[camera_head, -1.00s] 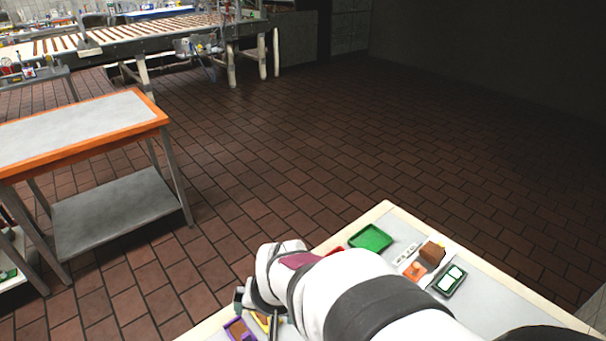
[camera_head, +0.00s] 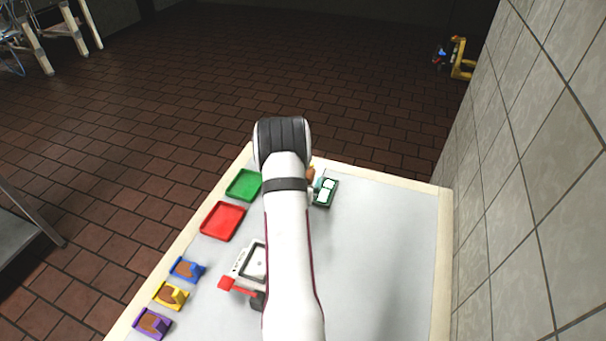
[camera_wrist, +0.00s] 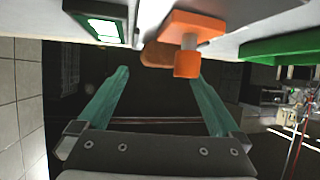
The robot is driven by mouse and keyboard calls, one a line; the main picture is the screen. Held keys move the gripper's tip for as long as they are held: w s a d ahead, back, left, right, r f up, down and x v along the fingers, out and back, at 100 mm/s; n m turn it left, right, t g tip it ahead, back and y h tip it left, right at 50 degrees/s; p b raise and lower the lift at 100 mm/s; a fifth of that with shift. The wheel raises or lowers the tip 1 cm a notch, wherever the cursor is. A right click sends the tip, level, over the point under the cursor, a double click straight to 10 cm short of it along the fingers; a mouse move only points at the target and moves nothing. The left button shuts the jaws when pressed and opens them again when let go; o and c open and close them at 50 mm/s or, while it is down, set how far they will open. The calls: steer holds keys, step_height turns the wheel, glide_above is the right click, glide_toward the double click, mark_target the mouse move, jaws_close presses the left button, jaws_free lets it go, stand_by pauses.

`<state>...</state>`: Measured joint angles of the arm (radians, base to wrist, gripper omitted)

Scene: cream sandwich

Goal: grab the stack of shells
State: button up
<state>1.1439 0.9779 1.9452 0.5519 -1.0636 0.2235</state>
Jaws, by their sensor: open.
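The brown stack of shells (camera_wrist: 157,55) shows partly in the wrist view, behind an orange tool or holder (camera_wrist: 190,45) with a grey neck. In the head view only a small brown-orange bit (camera_head: 310,174) shows beside my arm, and I cannot tell which of the two it is. My gripper (camera_wrist: 158,76) is open and empty. Its two teal fingers are spread wide, and in the picture the stack and the orange part lie just above the gap between their tips. My arm hides the gripper in the head view.
A dark tray with two white pieces (camera_head: 325,190) is right of my arm. Green (camera_head: 244,185) and red (camera_head: 223,221) trays and blue (camera_head: 187,268), yellow (camera_head: 170,295) and purple (camera_head: 152,323) holders line the left edge. A white device (camera_head: 246,262) sits nearby. The table's right side is clear.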

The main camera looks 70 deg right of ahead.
steer(key=x, duration=0.5)
steer(key=shift+w+d+f, duration=0.1)
steer(key=shift+f, duration=0.05)
steer(key=c, duration=1.1)
steer(key=shift+c, duration=0.2)
